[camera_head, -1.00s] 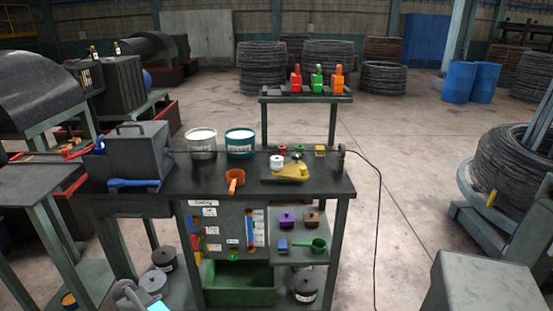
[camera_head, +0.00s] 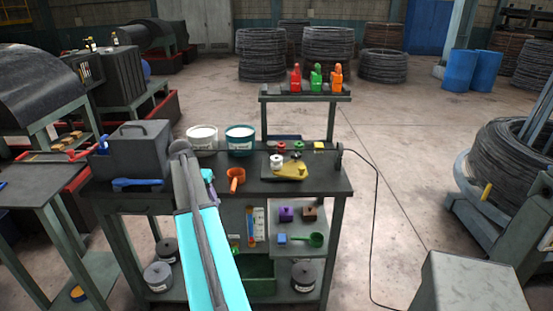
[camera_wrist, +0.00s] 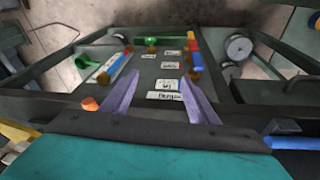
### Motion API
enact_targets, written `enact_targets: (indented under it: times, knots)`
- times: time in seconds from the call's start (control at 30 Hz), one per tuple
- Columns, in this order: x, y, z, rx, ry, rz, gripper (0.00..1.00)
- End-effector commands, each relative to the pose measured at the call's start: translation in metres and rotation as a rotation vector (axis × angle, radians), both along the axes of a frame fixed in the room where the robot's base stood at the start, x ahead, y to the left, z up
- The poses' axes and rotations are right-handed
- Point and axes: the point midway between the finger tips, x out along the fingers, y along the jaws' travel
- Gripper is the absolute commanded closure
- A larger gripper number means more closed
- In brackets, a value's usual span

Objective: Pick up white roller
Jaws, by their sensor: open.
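The white roller (camera_head: 276,161) is a small white cylinder standing on the dark workbench (camera_head: 330,183), at the left end of a yellow plate (camera_head: 291,172). My arm reaches up from the bottom of the head view over the left part of the bench. In the head view the gripper's fingers are mostly hidden behind my arm. In the wrist view my gripper (camera_wrist: 158,100) shows two purple fingers apart with nothing between them. They point at the bench's labelled front panel (camera_wrist: 160,66). The white roller is not visible in the wrist view.
White (camera_head: 202,137) and teal (camera_head: 240,138) buckets stand at the bench's back. An orange ladle (camera_head: 236,178) lies between my arm and the yellow plate. A grey box (camera_head: 132,147) stands at left. A raised shelf behind holds red, green and orange bottles (camera_head: 316,78).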

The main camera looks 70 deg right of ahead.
Motion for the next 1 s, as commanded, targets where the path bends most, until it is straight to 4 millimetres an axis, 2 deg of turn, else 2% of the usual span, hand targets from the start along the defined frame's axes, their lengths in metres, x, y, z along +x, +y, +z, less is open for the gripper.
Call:
enact_targets:
  times: [0.03,0.17,0.27,0.3,0.5,0.6,0.7,1.0]
  knots:
    - [-0.009,-0.019,0.027,-0.017,-0.011,-0.038,0.46]
    - [-0.035,-0.057,0.082,-0.059,-0.037,-0.132,0.46]
    - [-0.062,-0.087,0.126,-0.092,-0.056,-0.215,0.46]
    - [-0.076,-0.100,0.142,-0.105,-0.062,-0.255,0.46]
    - [-0.143,-0.149,0.199,-0.152,-0.080,-0.429,0.46]
    - [-0.167,-0.163,0.218,-0.167,-0.084,-0.486,0.46]
    - [-0.181,-0.169,0.229,-0.176,-0.086,-0.521,0.46]
    - [-0.187,-0.171,0.233,-0.180,-0.087,-0.535,0.46]
